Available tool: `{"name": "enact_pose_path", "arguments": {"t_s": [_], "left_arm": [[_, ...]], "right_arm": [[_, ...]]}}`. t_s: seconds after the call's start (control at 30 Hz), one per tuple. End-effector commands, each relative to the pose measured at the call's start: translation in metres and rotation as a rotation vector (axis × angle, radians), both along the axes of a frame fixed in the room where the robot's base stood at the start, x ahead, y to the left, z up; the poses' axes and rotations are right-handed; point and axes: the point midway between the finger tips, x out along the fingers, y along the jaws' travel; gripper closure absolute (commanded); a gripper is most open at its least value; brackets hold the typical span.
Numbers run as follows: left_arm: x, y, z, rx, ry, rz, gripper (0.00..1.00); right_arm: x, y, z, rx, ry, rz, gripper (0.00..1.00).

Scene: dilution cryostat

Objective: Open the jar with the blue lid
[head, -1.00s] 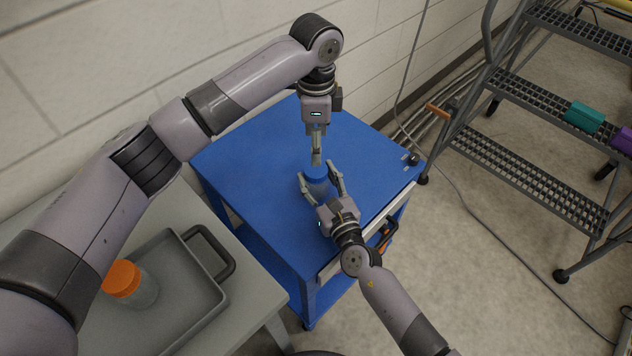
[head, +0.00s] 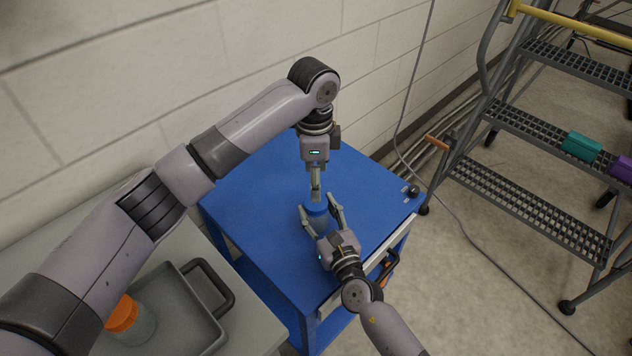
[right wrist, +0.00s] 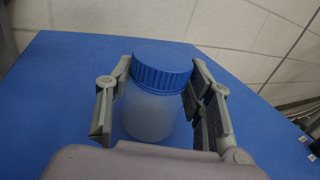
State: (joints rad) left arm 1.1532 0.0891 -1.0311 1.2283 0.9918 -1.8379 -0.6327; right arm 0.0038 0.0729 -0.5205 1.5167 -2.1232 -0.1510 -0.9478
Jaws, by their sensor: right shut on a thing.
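The jar with the blue lid (head: 316,209) stands on the blue cart top; its pale, cloudy body (right wrist: 152,116) and ribbed lid (right wrist: 161,66) show in the right wrist view. The jar is upright with the lid on. My right gripper (head: 319,211) is shut on the jar's body, one finger on each side, below the lid. My left gripper (head: 316,194) points down and appears above the lid in the head view. No left finger shows on the lid in the right wrist view. The left fingers are seen edge-on, so their opening is unclear.
A grey tray (head: 226,312) holding a jar with an orange lid (head: 122,314) sits on a grey table at the lower left. The blue cart top (head: 262,190) is clear around the jar. A wall stands behind; a step ladder (head: 520,130) is at right.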

Motion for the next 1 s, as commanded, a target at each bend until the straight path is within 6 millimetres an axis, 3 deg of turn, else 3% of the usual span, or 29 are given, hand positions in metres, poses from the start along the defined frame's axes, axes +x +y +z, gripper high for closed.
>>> {"name": "enact_pose_path", "arguments": {"t_s": [0.3,0.5,0.87,1.0], "left_arm": [[0.0,0.0,-0.049,0.003,0.002,0.002,0.38],[0.0,0.0,-0.069,0.002,0.001,0.001,0.38],[0.001,0.0,-0.073,0.001,0.0,0.001,0.39],[0.001,0.0,-0.073,0.001,0.0,0.001,0.48]], "right_arm": [[-0.001,0.0,-0.003,-0.003,0.004,0.001,1.0],[-0.001,0.0,-0.003,-0.003,0.005,0.001,1.0],[-0.001,0.0,-0.004,-0.005,0.006,0.002,1.0],[-0.001,0.0,-0.004,-0.005,0.006,0.002,1.0]]}}
